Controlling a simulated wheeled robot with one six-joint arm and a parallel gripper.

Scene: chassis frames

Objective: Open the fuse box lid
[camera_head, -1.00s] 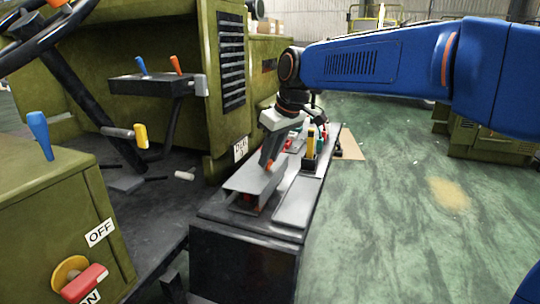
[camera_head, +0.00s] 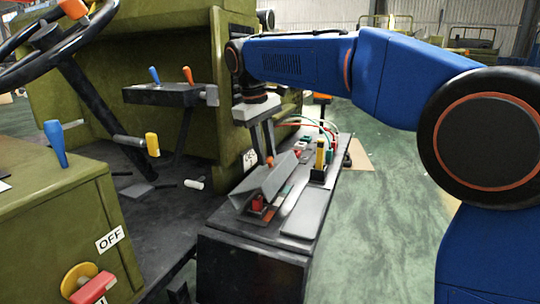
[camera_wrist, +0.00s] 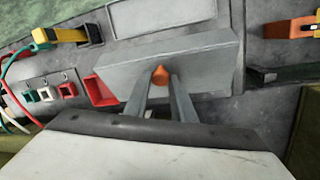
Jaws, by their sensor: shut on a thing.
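The fuse box lid (camera_head: 262,180) is a grey folded plate with a small orange knob (camera_head: 270,160). It is tilted up, with a red part (camera_head: 257,203) and some green showing below its raised edge. My gripper (camera_head: 267,150) points down at the lid from above, with its fingers shut on the orange knob. In the wrist view, the lid (camera_wrist: 205,62) spans the middle, and the fingertips (camera_wrist: 160,84) meet at the orange knob (camera_wrist: 160,72). A red-edged opening (camera_wrist: 97,90) shows beside the lid.
The lid sits on a dark bench-like box (camera_head: 250,262). A yellow-and-black lever (camera_head: 319,160) and a flat grey cover (camera_head: 300,218) are close by. Coloured cables lie behind. A green vehicle body with a steering wheel stands at left. Open floor (camera_head: 390,220) lies to the right.

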